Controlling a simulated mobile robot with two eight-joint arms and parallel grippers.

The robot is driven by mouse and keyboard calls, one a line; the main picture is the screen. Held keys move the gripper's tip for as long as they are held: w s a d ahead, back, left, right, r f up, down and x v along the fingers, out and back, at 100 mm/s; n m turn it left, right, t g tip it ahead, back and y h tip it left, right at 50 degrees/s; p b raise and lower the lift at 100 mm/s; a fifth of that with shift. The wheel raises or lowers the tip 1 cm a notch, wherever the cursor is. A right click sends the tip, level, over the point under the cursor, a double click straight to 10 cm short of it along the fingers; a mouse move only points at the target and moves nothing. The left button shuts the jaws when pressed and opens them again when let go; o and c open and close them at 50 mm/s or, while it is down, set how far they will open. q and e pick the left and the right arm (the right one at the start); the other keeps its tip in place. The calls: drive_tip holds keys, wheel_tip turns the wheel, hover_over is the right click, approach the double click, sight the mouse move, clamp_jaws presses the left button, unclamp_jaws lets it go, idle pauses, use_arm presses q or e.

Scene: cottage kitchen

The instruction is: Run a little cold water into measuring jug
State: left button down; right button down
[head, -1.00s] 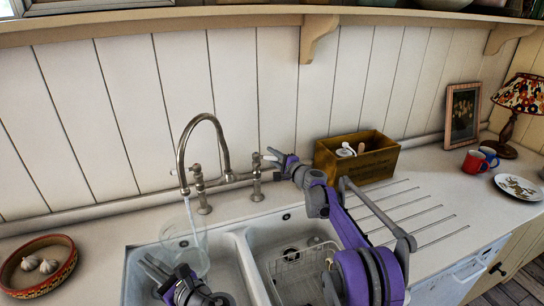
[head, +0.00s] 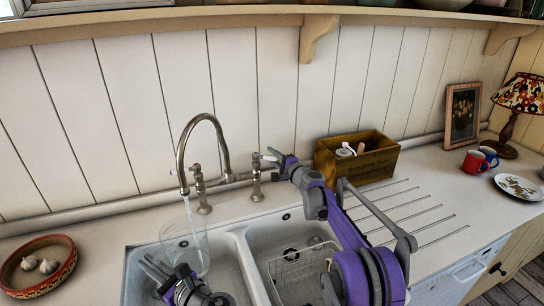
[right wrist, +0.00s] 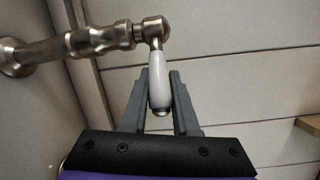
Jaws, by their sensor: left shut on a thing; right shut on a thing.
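The clear measuring jug (head: 190,252) is under the spout of the brass-grey tap (head: 181,155), over the left sink basin. A thin stream of water (head: 188,207) runs from the spout down into the jug. My left gripper (head: 153,268) is shut on the jug at its lower left; the exact grip is hard to see. My right gripper (head: 276,160) is shut on the tap's right lever. In the right wrist view, the lever's white handle (right wrist: 158,75) sits between the fingers of my right gripper (right wrist: 159,95). The water level in the jug cannot be made out.
The right basin (head: 262,240) holds a wire rack (head: 300,268). A wooden box (head: 375,160) stands behind the draining grooves. A bowl with garlic (head: 62,275) is at the left. A red mug (head: 474,162), plate and lamp are at the right.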

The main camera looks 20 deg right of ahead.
drive_tip(key=m+h, duration=0.1)
drive_tip(key=s+m+h, duration=0.1)
drive_tip(key=h, duration=0.1)
drive_tip(key=shift+a+r, duration=0.2)
drive_tip(key=shift+s+f+m+h, duration=0.1)
drive_tip(key=shift+m+h, duration=0.3)
drive_tip(key=shift+h, duration=0.1)
drive_tip(key=c, duration=0.7)
unclamp_jaws()
drive_tip(key=shift+s, duration=0.15)
drive_tip(key=s, duration=1.1)
drive_tip(key=shift+s+d+r, duration=0.1)
drive_tip(key=shift+s+r, duration=0.1)
drive_tip(key=shift+s, duration=0.2)
